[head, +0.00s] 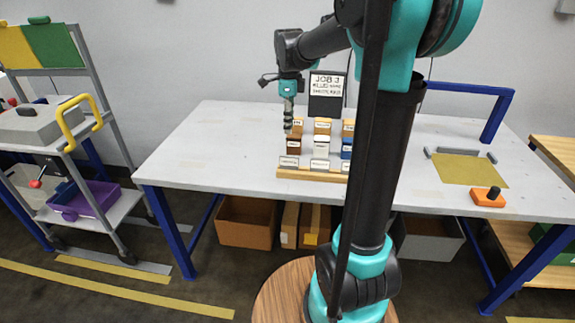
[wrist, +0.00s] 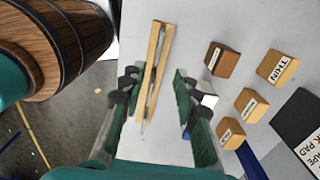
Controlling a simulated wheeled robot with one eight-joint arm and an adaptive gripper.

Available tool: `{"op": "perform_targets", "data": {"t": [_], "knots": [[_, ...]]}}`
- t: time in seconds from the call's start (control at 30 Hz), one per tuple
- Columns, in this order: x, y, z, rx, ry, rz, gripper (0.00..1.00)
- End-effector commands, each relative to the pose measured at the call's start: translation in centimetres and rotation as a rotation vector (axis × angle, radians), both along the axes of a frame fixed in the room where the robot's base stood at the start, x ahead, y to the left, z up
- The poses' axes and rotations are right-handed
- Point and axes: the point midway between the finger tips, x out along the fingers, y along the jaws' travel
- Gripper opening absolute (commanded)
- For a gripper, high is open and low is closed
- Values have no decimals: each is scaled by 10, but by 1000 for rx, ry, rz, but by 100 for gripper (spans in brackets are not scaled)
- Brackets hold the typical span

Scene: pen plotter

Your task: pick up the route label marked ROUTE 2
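Three small pale labels stand in a row along a low wooden holder (head: 310,175) at the table's front: a left one (head: 289,161), a middle one (head: 319,164) and a right one (head: 346,167). Their writing is too small to read, so I cannot tell which is ROUTE 2. My gripper (head: 288,127) points down above the table, near the left column of blocks. In the wrist view my gripper (wrist: 155,105) is open, with nothing visible held between its fingers. The holder (wrist: 151,65) shows there as two wooden strips, between and beyond the fingers.
Brown (wrist: 221,60), white (head: 321,148) and orange blocks (wrist: 277,67) stand behind the holder. A black job sign (head: 326,95) stands behind them. A yellow mat (head: 460,170) and an orange box with a black knob (head: 488,197) lie on the right. The table's left part is clear.

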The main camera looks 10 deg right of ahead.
Motion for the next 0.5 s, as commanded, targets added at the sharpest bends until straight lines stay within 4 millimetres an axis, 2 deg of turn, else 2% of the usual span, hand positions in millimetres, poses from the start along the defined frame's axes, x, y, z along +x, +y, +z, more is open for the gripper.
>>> {"op": "perform_targets", "data": {"t": [0.03,0.3,0.5], "knots": [[0,0,-11,0,0,0,31],[0,0,-63,0,-1,1,31],[0,0,-84,0,-1,2,31]]}}
